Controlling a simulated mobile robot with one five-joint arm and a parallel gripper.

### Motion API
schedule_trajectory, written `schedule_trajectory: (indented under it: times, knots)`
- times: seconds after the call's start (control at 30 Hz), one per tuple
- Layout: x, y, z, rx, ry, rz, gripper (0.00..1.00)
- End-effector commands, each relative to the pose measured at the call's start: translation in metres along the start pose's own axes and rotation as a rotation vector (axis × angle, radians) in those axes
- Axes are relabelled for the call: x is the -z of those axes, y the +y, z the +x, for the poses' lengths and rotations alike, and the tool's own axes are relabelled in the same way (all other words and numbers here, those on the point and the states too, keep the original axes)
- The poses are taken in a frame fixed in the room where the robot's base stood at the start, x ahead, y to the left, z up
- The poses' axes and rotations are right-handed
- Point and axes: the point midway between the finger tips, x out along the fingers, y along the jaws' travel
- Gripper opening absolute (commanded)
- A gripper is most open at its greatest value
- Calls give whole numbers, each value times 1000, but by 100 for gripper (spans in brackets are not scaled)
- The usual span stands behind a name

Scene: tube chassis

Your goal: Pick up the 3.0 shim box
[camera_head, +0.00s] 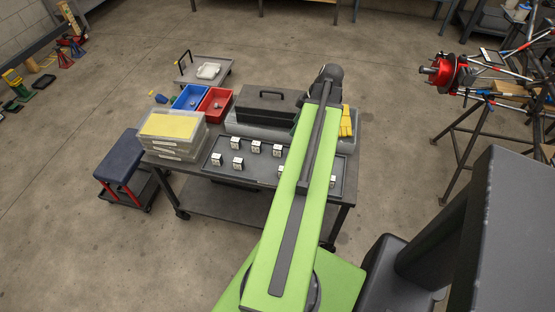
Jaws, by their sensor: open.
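Several small white shim boxes stand in a dark tray (196,165) on the cart. They include a front left box (216,159), a box to its right (237,163), two back row boxes (256,145) (277,150), and one at the right (333,181). Another is partly covered by my arm. Their labels are too small to read, so I cannot tell which is the 3.0 shim box. My green arm crosses over the tray and hides part of it. My gripper does not show; the arm's upper end is above the back of the cart.
The cart also holds clear cases with a yellow top (170,125), a blue bin (189,96), a red bin (215,101), a dark toolbox (265,103) and yellow gloves (346,122). A stool (128,157) stands left. A tube chassis (480,130) stands right.

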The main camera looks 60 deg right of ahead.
Motion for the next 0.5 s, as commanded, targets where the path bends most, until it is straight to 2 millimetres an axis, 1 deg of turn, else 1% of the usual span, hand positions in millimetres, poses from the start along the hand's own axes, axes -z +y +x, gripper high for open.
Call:
schedule_trajectory:
  times: [0.03, 0.13, 0.27, 0.37, 0.5]
  knots:
    - [-4, 1, 0, -3, 3, -3, 51]
    - [-4, 1, -1, -3, 3, -6, 51]
    - [-5, 1, 12, -3, 2, -5, 51]
    - [-7, 0, 31, -2, 2, -4, 51]
    - [-8, 0, 64, -2, 1, -5, 51]
